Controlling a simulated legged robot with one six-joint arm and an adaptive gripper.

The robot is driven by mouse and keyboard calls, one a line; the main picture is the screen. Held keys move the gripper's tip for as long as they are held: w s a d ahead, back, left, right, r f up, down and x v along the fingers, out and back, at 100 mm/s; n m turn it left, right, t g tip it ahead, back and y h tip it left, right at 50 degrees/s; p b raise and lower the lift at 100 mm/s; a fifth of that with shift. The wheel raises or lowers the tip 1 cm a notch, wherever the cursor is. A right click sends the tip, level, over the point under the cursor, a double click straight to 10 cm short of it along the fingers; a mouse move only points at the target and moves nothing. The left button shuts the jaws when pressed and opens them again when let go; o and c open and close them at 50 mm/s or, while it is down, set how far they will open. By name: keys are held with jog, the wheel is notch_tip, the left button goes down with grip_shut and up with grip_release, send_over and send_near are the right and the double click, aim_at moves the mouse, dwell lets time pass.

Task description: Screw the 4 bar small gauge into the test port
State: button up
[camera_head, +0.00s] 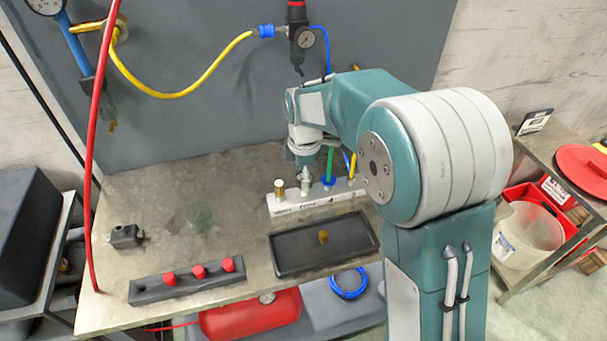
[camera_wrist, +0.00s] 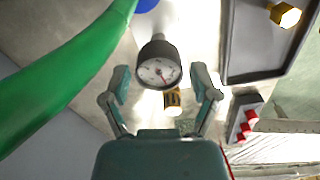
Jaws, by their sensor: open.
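My gripper (camera_wrist: 161,78) is open in the wrist view, its fingers spread to either side of a small round gauge (camera_wrist: 158,70). The gauge has a white dial with a red needle and a dark case; its printed range is too small to read. I cannot tell whether it is seated in a port. In the head view my gripper (camera_head: 305,172) hangs above the white port block (camera_head: 318,200), between a brass fitting (camera_head: 279,188) and a green hose (camera_head: 330,163). A brass fitting (camera_wrist: 173,101) also shows beside the gauge in the wrist view.
A black tray (camera_head: 283,266) with a small brass piece (camera_head: 323,237) lies in front of the block. A grey rack (camera_head: 200,287) with three red caps is at front left. A yellow hose (camera_head: 353,166) rises near my arm. The left of the bench is mostly clear.

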jog(key=n, duration=0.3)
jog(key=shift+n, duration=0.3)
jog(key=n, duration=0.4)
jog(key=shift+d, duration=0.1)
jog(key=n, duration=0.4)
jog(key=shift+s+n, duration=0.1)
jog(key=shift+n, duration=0.3)
jog(key=n, duration=0.3)
jog(key=shift+n, duration=0.4)
jog(key=c, duration=1.1)
jog(key=shift+o, duration=0.2)
jog(key=m, duration=0.5)
jog(key=shift+d+f+m, duration=0.1)
jog(key=shift+f+m, duration=0.05)
jog(key=shift+m, duration=0.25)
jog(key=m, duration=0.6)
jog(key=shift+d+f+m, duration=0.1)
jog(key=shift+d+m, duration=0.05)
jog(key=shift+m, duration=0.15)
jog(key=m, duration=0.6)
jog(key=shift+m, duration=0.3)
jog(key=m, duration=0.6)
jog(key=shift+a, duration=0.2)
jog(key=o, duration=1.1)
jog(key=shift+w, duration=0.25)
jog(key=shift+c, duration=0.2)
